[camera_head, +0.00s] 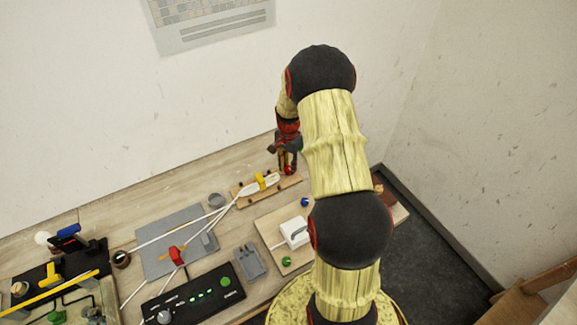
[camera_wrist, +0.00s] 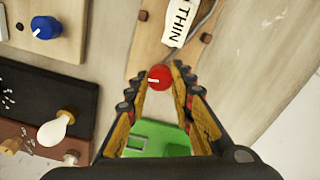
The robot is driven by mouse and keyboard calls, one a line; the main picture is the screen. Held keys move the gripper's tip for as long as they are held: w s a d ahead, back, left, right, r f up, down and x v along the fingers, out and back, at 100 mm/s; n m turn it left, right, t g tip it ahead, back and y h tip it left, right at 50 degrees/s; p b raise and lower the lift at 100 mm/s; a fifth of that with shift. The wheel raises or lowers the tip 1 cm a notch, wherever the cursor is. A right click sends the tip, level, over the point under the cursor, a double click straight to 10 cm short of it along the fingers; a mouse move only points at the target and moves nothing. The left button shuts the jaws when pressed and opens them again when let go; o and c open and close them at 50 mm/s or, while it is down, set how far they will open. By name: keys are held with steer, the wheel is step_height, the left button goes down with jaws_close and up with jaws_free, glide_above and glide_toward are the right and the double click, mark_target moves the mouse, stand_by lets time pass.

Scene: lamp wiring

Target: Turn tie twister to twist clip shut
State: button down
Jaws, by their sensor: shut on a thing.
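My gripper (camera_wrist: 160,88) points down at the right end of a narrow wooden board (camera_wrist: 152,35), with its fingertips on either side of a round red knob (camera_wrist: 160,77) with a white mark. It is shut on this knob, which appears to be the tie twister. In the head view, my gripper (camera_head: 287,163) stands over the board's right end, and the red knob (camera_head: 288,170) shows just below it. A yellow clip (camera_head: 261,182) sits on the board to the left, by white cable ends. I cannot tell how far the clip is twisted.
A white tag reading THIN (camera_wrist: 183,18) and a grey cable lie beside the knob. A green part (camera_wrist: 155,138) shows between my fingers. A white box (camera_head: 295,232) and blue knob (camera_head: 304,202) stand nearer. The wall is close behind.

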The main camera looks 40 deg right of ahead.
mark_target(288, 168)
steer(key=c, duration=1.5)
jaws_free()
steer(key=shift+c, duration=0.2)
step_height(288, 168, up, 12)
